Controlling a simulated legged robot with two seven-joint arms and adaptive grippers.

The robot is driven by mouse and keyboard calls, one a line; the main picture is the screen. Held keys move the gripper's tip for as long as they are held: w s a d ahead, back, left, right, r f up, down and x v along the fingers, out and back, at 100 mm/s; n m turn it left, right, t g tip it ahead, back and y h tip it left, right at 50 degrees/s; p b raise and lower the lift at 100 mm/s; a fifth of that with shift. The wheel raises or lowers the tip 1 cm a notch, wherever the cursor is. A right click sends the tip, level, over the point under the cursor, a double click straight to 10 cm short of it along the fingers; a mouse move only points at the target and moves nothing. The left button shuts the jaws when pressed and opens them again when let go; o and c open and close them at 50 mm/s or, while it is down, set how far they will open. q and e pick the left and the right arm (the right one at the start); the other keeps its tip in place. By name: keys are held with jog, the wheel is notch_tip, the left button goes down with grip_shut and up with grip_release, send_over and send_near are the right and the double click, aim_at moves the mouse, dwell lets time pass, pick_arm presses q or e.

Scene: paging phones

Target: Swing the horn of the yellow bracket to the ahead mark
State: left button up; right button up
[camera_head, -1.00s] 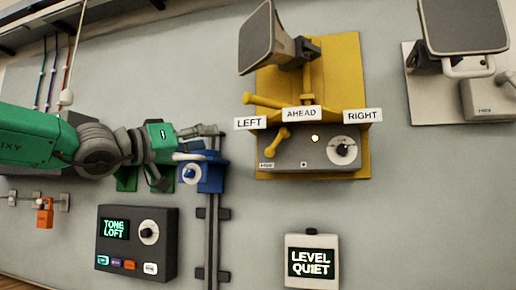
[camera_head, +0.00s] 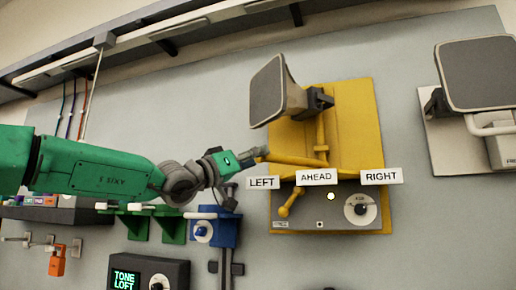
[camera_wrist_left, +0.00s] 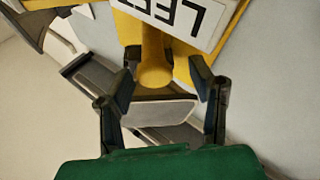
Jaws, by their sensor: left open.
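The yellow bracket (camera_head: 352,110) is on the wall and carries a grey horn (camera_head: 270,92) that faces left. A yellow handle bar (camera_head: 292,159) runs from under the horn out to the left, its end above the LEFT label (camera_head: 262,183). The AHEAD mark (camera_head: 316,177) is a white label in the middle, right of the bar's end. My left gripper (camera_head: 254,154) is at the bar's left end. In the left wrist view the open fingers (camera_wrist_left: 163,82) stand either side of the bar's round yellow end (camera_wrist_left: 156,74). Contact cannot be told. My right gripper is not in view.
The RIGHT label (camera_head: 381,177) and a grey control box (camera_head: 335,212) with a dial and small yellow lever (camera_head: 290,203) sit on the bracket. A blue slider block (camera_head: 222,230) is below my left gripper. Another grey horn (camera_head: 478,72) is at right.

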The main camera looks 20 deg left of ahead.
pick_arm(q)
jog(key=shift+w+d+r, duration=0.1)
jog(key=shift+w+d, duration=0.25)
jog(key=shift+d, duration=0.15)
